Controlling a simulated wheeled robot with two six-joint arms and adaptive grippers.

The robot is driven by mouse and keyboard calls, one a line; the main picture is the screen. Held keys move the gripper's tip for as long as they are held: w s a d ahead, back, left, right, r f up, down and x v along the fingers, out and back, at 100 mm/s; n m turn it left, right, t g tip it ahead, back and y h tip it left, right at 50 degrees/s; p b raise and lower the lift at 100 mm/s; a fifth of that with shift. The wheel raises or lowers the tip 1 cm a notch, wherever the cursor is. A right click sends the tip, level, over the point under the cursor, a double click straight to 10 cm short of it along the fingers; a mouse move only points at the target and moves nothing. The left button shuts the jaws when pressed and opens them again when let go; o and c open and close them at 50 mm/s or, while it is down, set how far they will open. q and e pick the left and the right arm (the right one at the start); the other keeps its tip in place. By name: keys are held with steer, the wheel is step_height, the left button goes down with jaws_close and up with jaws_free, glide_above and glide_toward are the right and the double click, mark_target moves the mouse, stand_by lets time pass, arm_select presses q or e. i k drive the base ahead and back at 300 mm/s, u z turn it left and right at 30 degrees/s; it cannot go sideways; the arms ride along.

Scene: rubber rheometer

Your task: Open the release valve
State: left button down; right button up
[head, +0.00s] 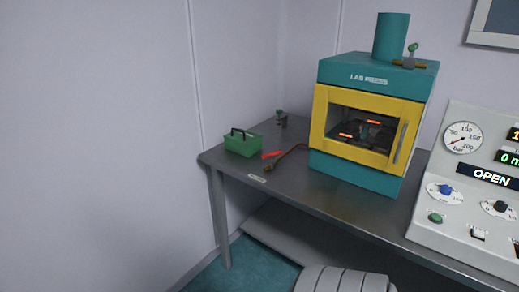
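No part is labelled as the release valve. A small fitting with a green knob and a brass-coloured piece (411,58) stands on top of the teal and yellow lab press (372,77). A second small dark fitting (281,119) stands on the table behind the green box, and I cannot tell if it is a valve. Whether either is open or closed does not show. Neither of my grippers is in view.
The grey table (330,194) holds a green box with a handle (243,143), a red item (271,155) and a brown cable or hose (290,158). The press door is shut. A control panel (466,200) with a gauge, knobs and an "OPEN" display stands at right.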

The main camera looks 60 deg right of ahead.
mark_target(264, 156)
steer(key=z, duration=0.65)
steer(key=i, duration=0.7)
steer(key=z, duration=0.75)
